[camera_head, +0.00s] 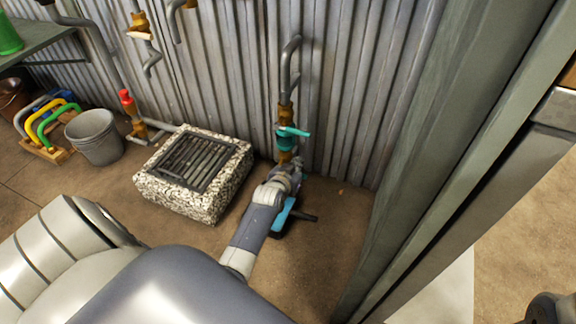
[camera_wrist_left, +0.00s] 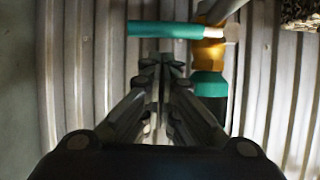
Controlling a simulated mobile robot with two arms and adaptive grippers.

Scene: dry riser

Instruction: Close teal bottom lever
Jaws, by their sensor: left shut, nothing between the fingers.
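The teal lever (camera_head: 294,131) is on a brass valve (camera_head: 285,113) low on a grey pipe at the corrugated wall. It sticks out to the right of the pipe in the head view. My left gripper (camera_head: 287,170) is shut and empty, just below the valve in that view. In the left wrist view the shut fingertips (camera_wrist_left: 161,60) point at the teal lever (camera_wrist_left: 165,30), which lies across the picture just past them. I cannot tell whether they touch. The brass valve body (camera_wrist_left: 209,50) and a teal collar (camera_wrist_left: 210,84) are right of the fingers.
A speckled stone block with a dark grate (camera_head: 190,160) stands left of my left gripper. A grey bucket (camera_head: 94,136) and a rack of coloured handles (camera_head: 48,125) are farther left. A grey-green post (camera_head: 440,120) stands at the right. A dark grey part, perhaps my right gripper (camera_head: 550,308), shows at the lower right edge.

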